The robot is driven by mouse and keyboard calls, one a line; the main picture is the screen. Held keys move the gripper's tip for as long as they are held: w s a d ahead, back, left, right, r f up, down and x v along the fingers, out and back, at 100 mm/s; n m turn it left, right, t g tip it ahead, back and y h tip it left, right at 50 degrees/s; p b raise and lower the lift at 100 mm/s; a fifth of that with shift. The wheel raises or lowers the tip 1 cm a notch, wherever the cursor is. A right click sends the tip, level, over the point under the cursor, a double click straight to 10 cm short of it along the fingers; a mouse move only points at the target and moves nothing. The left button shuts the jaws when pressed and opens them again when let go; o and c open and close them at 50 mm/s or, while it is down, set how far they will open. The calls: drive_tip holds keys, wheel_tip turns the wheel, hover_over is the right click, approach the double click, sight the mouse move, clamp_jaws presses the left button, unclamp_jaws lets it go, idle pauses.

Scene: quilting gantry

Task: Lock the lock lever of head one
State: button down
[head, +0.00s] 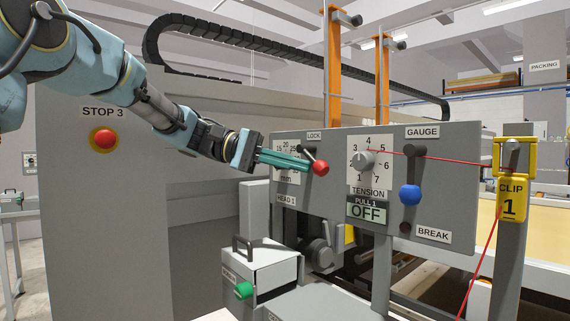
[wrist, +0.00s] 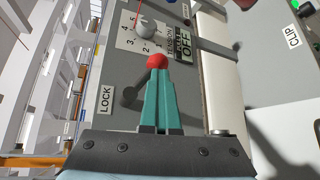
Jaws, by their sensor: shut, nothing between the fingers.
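The lock lever of head one is a dark arm with a red ball knob (head: 320,168), under the LOCK label (head: 314,135) on the grey panel (head: 458,190). In the head view it slants down to the right from its pivot. My gripper (head: 306,165) reaches in from the left, its green fingers shut and empty, tips close to the knob. In the wrist view the red knob (wrist: 157,62) shows just beyond the fingertips (wrist: 158,72). I cannot tell whether they touch. The fingers cover part of the scale left of the lever.
Right of the lever are the tension dial (head: 364,160), a blue ball lever (head: 410,195) and the yellow clip 1 (head: 512,200) with a red thread. A grey box with a green knob (head: 244,290) stands below. A red stop button (head: 103,140) is at left.

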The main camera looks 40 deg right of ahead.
drive_tip(key=b+v, duration=0.2)
drive_tip(key=v, duration=0.5)
drive_tip(key=shift+w, duration=0.2)
drive_tip(key=shift+s+a, duration=0.1)
idle(0.6)
